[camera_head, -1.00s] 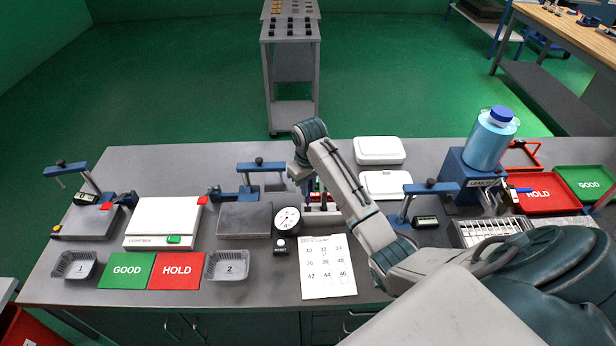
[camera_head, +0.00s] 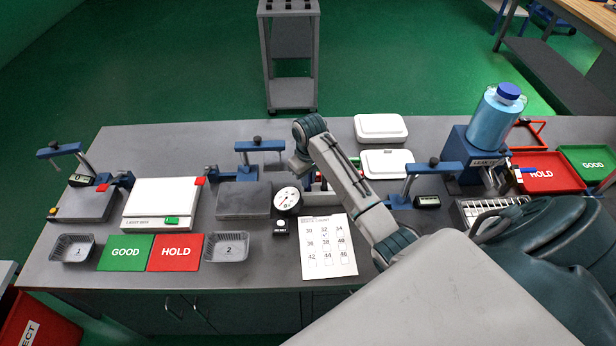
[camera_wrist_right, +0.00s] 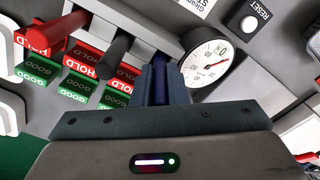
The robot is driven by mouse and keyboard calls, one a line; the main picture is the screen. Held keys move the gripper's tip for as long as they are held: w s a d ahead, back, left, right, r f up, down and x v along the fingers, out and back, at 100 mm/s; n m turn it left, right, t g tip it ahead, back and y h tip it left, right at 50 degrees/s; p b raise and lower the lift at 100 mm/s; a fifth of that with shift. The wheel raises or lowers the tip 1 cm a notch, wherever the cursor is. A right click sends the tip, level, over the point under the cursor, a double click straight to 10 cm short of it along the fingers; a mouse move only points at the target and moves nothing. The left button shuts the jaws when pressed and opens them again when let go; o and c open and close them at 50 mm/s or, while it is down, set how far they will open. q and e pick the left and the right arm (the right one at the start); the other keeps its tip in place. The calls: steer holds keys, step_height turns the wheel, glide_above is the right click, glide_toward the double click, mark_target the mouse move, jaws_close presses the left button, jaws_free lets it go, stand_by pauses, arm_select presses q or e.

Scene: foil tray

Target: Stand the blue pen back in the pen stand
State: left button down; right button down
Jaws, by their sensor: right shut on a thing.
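My right gripper (camera_wrist_right: 160,75) is shut on the blue pen (camera_wrist_right: 158,88), a dark blue strip between its fingers in the right wrist view. Most of the pen is hidden by the fingers. The light grey pen stand (camera_wrist_right: 98,27) lies just beyond the fingertips, with a red pen (camera_wrist_right: 48,36) and a black pen (camera_wrist_right: 117,47) in it. I cannot tell whether the blue pen's tip is in the stand. In the head view my right gripper (camera_head: 300,166) is over the stand's area behind the dial gauge, and the pen is hidden. My left gripper is not in view.
The dial gauge (camera_head: 288,201) stands close to the left of the stand. Red and green stamps (camera_wrist_right: 85,60) lie close by in the wrist view. A number sheet (camera_head: 328,246) lies in front. White cases (camera_head: 386,163) stand behind right; a grey block (camera_head: 243,201) is left.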

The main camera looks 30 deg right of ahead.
steer(key=shift+s+r, duration=0.1)
steer(key=shift+r, duration=0.05)
steer(key=shift+f, duration=0.4)
steer(key=shift+f, duration=0.15)
steer(key=c, duration=1.4)
jaws_free()
steer(key=shift+o, duration=0.2)
step_height(320, 180, up, 2)
steer(key=shift+r+p, duration=0.1)
steer(key=shift+p, duration=0.35)
steer(key=shift+r, duration=1.9)
